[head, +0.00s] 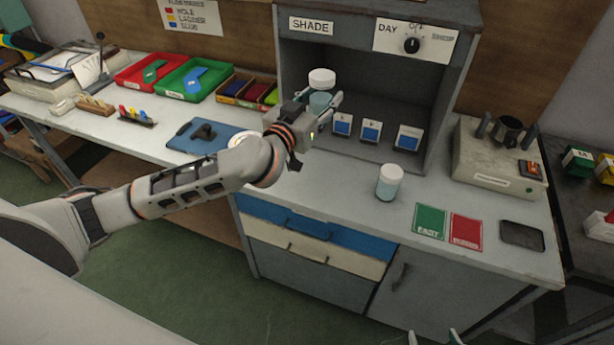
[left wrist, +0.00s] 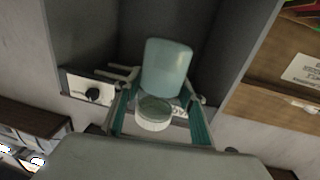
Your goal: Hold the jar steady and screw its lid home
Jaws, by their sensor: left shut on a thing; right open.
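My left gripper (head: 318,112) is shut on a jar (head: 320,101) with pale teal contents, held upright above the bench at the front of the grey shade cabinet. A white lid (head: 322,78) sits over the jar's mouth; I cannot tell how tightly it is seated. In the left wrist view, which looks upside down, the teal jar (left wrist: 167,66) is between the fingers with the white lid (left wrist: 153,121) at its lower end. My right gripper (head: 434,338) shows only its fingertips at the bottom edge of the head view, apart and empty, far from the jar.
A second white-lidded jar (head: 389,182) stands on the bench. Green (head: 430,221) and red (head: 466,231) cards and a dark pad (head: 522,235) lie to its right. Blue-marked cards (head: 371,132) stand inside the cabinet (head: 283,70).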

